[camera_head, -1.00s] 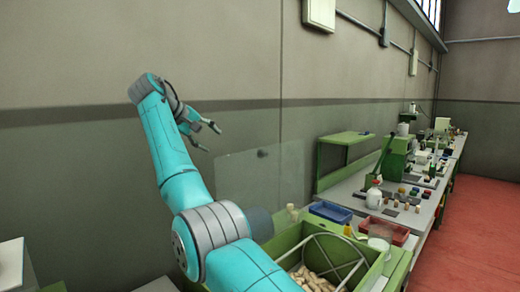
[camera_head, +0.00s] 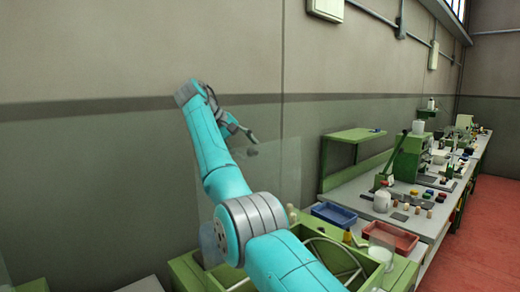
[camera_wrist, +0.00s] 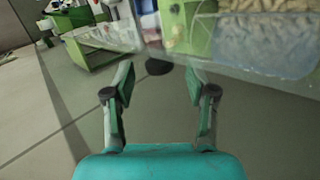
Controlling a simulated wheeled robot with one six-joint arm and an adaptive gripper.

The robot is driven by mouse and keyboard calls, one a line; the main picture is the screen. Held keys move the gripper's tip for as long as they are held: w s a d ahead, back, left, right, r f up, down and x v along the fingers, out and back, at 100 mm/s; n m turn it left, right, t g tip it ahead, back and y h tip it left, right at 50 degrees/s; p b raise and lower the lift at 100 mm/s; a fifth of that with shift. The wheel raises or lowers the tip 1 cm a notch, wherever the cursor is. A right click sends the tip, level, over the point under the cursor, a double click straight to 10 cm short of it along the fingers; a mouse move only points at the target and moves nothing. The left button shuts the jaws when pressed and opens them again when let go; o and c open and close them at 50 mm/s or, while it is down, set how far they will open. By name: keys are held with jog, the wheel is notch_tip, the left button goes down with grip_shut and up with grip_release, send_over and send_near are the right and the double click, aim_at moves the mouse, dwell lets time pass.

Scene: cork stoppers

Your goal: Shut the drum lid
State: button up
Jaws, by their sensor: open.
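The drum lid (camera_head: 285,175) is a clear panel standing raised at the back of the green drum housing (camera_head: 190,272), with a dark round knob (camera_head: 252,152). In the wrist view the clear lid (camera_wrist: 235,62) crosses the top and the dark knob (camera_wrist: 158,66) sits just beyond the fingertips, about midway between them. My gripper (camera_head: 243,131) is open and empty near the knob; its fingers (camera_wrist: 160,82) also show in the wrist view. I cannot tell whether it touches the knob. My arm hides part of the housing and lid.
A blue tray (camera_head: 334,214), a red tray (camera_head: 392,236) and a green shelf (camera_head: 355,135) stand on the bench to the right. The wall is close behind the lid. Corks (camera_wrist: 265,30) show blurred through the lid in the wrist view.

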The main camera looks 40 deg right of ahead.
jog(key=shift+s+d+f, duration=0.1)
jog(key=shift+d+f, duration=0.35)
jog(key=shift+d, duration=0.05)
grip_shut()
jog(key=shift+s, duration=0.1)
